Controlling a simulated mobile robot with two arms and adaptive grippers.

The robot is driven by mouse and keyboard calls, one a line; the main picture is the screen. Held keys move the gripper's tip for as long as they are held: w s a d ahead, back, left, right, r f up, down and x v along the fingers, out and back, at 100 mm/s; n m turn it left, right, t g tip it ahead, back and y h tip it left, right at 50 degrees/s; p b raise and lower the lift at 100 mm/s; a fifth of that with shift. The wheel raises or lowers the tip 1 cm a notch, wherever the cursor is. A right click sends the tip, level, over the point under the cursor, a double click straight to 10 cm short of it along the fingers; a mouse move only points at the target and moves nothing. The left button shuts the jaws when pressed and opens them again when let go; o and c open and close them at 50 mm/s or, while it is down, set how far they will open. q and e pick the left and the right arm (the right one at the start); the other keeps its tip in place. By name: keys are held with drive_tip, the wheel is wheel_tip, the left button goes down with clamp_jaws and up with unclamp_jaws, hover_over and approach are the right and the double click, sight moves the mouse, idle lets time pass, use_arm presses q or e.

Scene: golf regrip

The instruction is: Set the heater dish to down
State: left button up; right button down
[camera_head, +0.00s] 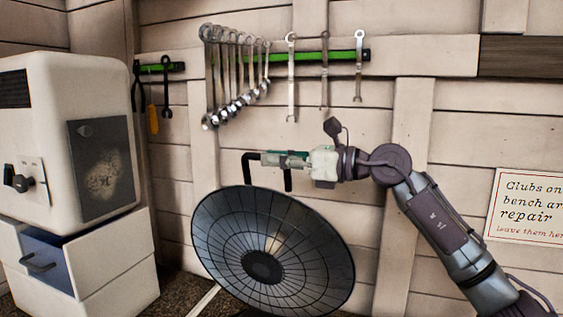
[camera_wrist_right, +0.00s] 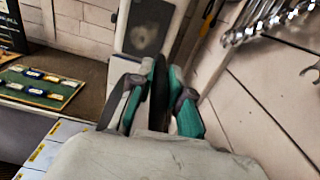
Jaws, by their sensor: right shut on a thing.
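The heater dish (camera_head: 305,270) is a dark, round, ribbed bowl with a black centre, low in the middle of the head view. It is tilted, with its open face towards me. A black bent handle (camera_head: 248,168) rises above its upper rim. My right gripper (camera_head: 270,160) reaches in from the right and is shut on this handle, its fingers pointing left. In the right wrist view, the dark handle (camera_wrist_right: 158,95) sits between the two green-and-grey fingers. My left gripper is in neither view.
Several wrenches (camera_head: 235,80) hang on the plank wall behind. A paper sign (camera_head: 525,205) is at the right. The wall lies close behind my right arm.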

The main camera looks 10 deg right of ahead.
drive_tip(key=shift+s+a+f+n, duration=0.25)
drive_tip(key=shift+s+a+n, duration=0.05)
drive_tip(key=shift+s, duration=0.2)
drive_tip(key=shift+w+d+f, duration=0.1)
drive_tip(key=shift+w+f, duration=0.05)
drive_tip(key=shift+w, duration=0.15)
drive_tip(key=shift+s, duration=0.1)
drive_tip(key=c, duration=1.1)
unclamp_jaws()
drive_tip(key=shift+s, duration=0.1)
drive_tip(key=shift+c, duration=0.2)
drive_tip(key=shift+s+d, duration=0.15)
drive_tip(key=shift+d, duration=0.05)
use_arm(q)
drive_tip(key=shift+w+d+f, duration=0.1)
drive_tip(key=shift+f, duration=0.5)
use_arm(e)
drive_tip(key=v, duration=1.1)
drive_tip(key=shift+d, duration=0.15)
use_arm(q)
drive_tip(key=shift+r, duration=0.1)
use_arm(e)
drive_tip(key=shift+s+r, duration=0.15)
drive_tip(key=shift+r, duration=0.1)
